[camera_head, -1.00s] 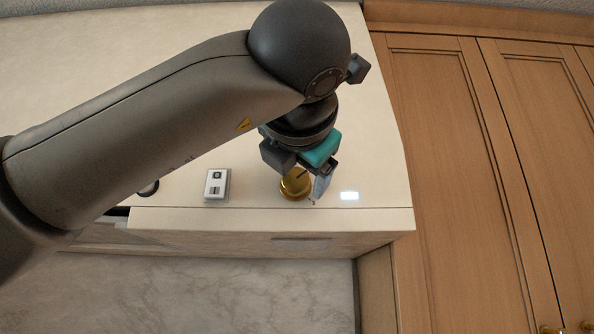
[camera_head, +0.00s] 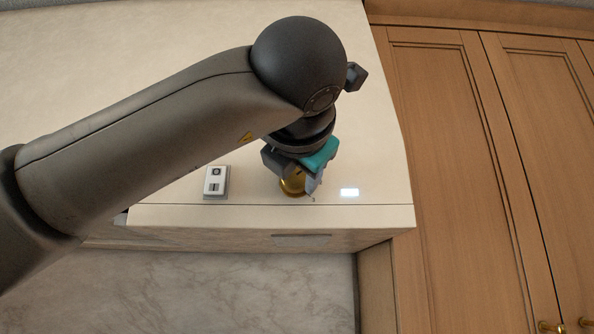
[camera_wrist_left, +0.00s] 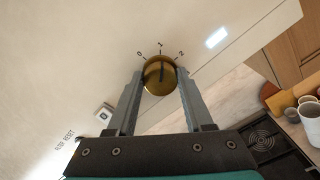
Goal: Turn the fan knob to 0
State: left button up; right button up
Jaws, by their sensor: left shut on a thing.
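The fan knob (camera_head: 290,186) is round and brass, on the front part of the pale hood panel; in the head view my gripper partly covers it. In the left wrist view the knob (camera_wrist_left: 155,82) has the marks 0, 1 and 2 along its upper side, and its dark pointer line points at about 1. My left gripper (camera_wrist_left: 160,75) has one finger on each side of the knob and is shut on it. It also shows in the head view (camera_head: 302,184), coming down onto the knob. My right gripper is not in view.
A white switch (camera_head: 216,181) sits left of the knob, and a lit rectangular lamp (camera_head: 349,192) right of it. Wooden cabinet doors (camera_head: 440,150) stand at the right. The left wrist view shows a dark stove (camera_wrist_left: 268,143) and several cups (camera_wrist_left: 309,112) below.

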pick_arm(q)
grip_shut()
jog(key=n+b, duration=0.3)
jog(key=shift+f+b, duration=0.15)
jog(key=shift+b, duration=0.15)
jog(key=n+b, duration=0.2)
jog(key=n, duration=0.1)
jog(key=shift+a+n, duration=0.1)
jog(key=shift+n, duration=0.3)
jog(key=shift+n+b, duration=0.95)
jog(key=shift+n, duration=0.65)
jog(key=shift+r, duration=0.2)
jog(key=o, duration=0.9)
grip_release()
jog(key=shift+o, duration=0.2)
jog(key=shift+s, duration=0.15)
